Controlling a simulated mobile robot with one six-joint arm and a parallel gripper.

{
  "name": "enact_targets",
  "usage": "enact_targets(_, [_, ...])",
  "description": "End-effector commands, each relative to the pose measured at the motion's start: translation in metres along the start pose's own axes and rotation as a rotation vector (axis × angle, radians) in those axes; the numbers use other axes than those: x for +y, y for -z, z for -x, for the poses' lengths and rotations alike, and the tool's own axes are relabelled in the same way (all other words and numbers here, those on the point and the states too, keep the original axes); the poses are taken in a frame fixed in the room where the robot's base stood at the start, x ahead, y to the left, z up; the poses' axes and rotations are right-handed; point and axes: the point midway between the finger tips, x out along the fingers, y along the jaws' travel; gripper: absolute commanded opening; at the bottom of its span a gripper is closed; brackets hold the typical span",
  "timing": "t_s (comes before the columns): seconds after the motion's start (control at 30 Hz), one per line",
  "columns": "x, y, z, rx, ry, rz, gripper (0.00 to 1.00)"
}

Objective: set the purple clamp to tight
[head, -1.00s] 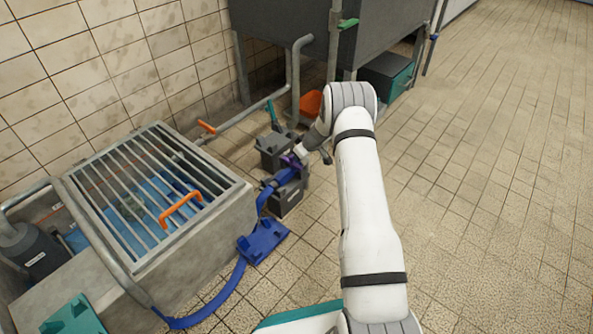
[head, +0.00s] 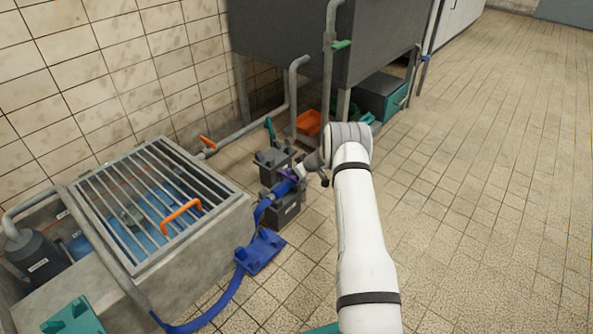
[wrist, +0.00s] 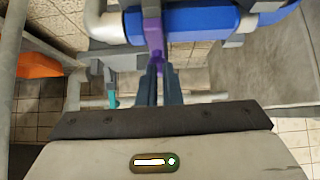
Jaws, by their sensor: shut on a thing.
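The purple clamp (wrist: 154,30) sits around the blue hose (wrist: 195,22) in the wrist view, with its purple lever pointing down toward my fingers. My gripper (wrist: 158,75) is shut on that lever, its two dark fingertips close together around it. In the head view my gripper (head: 302,170) is at the end of the white arm, beside the small purple clamp (head: 287,174). The blue hose (head: 267,201) runs from there down to the floor. The fingertips are too small to make out in the head view.
Dark grey blocks (head: 286,213) stand under the clamp. A grated pit (head: 150,205) with an orange handle (head: 181,208) is at the left. A blue hose support (head: 260,252) lies on the floor. A dark tank (head: 290,40) stands behind. Tiled floor at the right is free.

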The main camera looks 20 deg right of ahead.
Motion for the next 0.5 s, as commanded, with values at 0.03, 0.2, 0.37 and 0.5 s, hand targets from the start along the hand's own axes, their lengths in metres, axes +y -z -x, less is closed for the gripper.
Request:
enact_targets(0.03, [-0.014,-0.012,-0.012,-0.017,0.023,0.000,0.00])
enact_targets(0.2, [-0.011,-0.005,-0.004,-0.014,0.019,0.000,0.00])
enact_targets(0.37, [-0.008,0.017,0.020,-0.002,0.010,0.004,0.00])
enact_targets(0.5, [-0.004,0.010,0.042,0.000,0.005,-0.004,0.00])
